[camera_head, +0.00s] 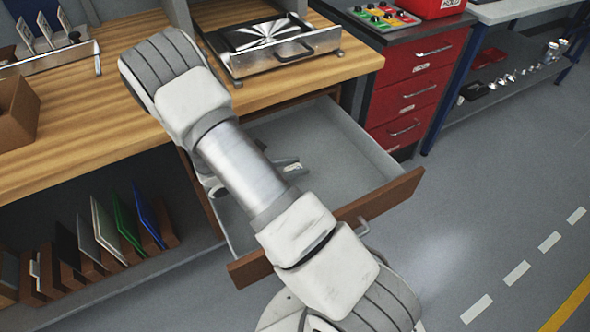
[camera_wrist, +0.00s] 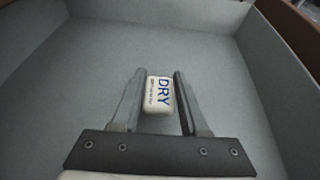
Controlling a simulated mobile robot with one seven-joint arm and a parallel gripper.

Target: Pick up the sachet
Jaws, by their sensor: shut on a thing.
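The sachet (camera_wrist: 158,95) is small and white with blue "DRY" lettering. In the wrist view it sits between the two fingers of my gripper (camera_wrist: 157,92), which is shut on it. In the head view, my gripper (camera_head: 289,163) shows partly beside my arm, inside the open drawer (camera_head: 345,135), and a small pale bit of the sachet (camera_head: 294,167) shows there. The drawer's grey floor lies around and below the gripper. I cannot tell whether the sachet touches the floor.
The drawer's wooden front (camera_head: 385,204) and grey walls surround the gripper. The wooden bench top (camera_head: 90,110) is above, with a metal fixture (camera_head: 275,45). A red drawer cabinet (camera_head: 415,85) stands to the right. The drawer floor around the gripper looks bare.

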